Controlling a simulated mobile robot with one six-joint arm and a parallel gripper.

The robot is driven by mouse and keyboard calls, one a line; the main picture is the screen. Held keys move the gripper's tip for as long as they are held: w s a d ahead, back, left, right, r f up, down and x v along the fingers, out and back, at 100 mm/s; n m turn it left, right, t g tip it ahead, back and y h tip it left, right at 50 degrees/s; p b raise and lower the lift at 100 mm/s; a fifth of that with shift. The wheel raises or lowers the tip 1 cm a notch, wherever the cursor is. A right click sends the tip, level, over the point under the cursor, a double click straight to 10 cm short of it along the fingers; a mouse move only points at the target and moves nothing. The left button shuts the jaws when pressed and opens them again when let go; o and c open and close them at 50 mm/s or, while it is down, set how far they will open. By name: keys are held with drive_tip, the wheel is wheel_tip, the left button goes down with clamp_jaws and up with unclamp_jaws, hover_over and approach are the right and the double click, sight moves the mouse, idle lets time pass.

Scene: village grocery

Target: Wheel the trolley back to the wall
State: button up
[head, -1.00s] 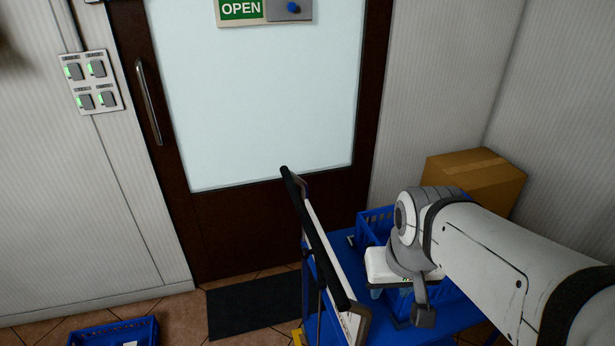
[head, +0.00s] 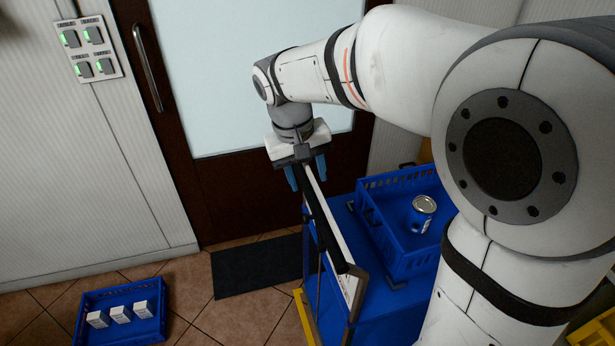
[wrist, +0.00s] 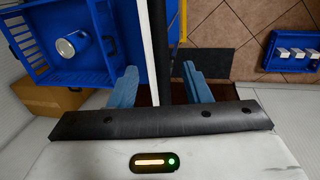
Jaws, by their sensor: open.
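The trolley (head: 392,312) has a blue deck and an upright handle frame with a black grip bar (head: 325,232), in front of the door. My gripper (head: 306,173) is above the far end of the bar, its blue fingers pointing down. In the wrist view, the fingers of my gripper (wrist: 160,78) are apart, with the dark bar (wrist: 161,45) between them and a gap on each side. A blue crate (head: 398,262) stands on the deck and holds a blue-and-silver can (head: 422,214).
A blue crate (head: 81,328) with three small white boxes is on the tiled floor at left. A dark mat (head: 258,268) lies before the door (head: 230,200). A cardboard box (wrist: 45,98) shows in the wrist view.

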sight(313, 202)
drive_tip(key=f, duration=0.5)
drive_tip(key=d+f, duration=0.1)
drive_tip(key=f, duration=0.1)
drive_tip(key=shift+w+d+f, duration=0.1)
drive_tip(key=shift+w+f, duration=0.15)
drive_tip(key=shift+c, duration=0.2)
clamp_jaws()
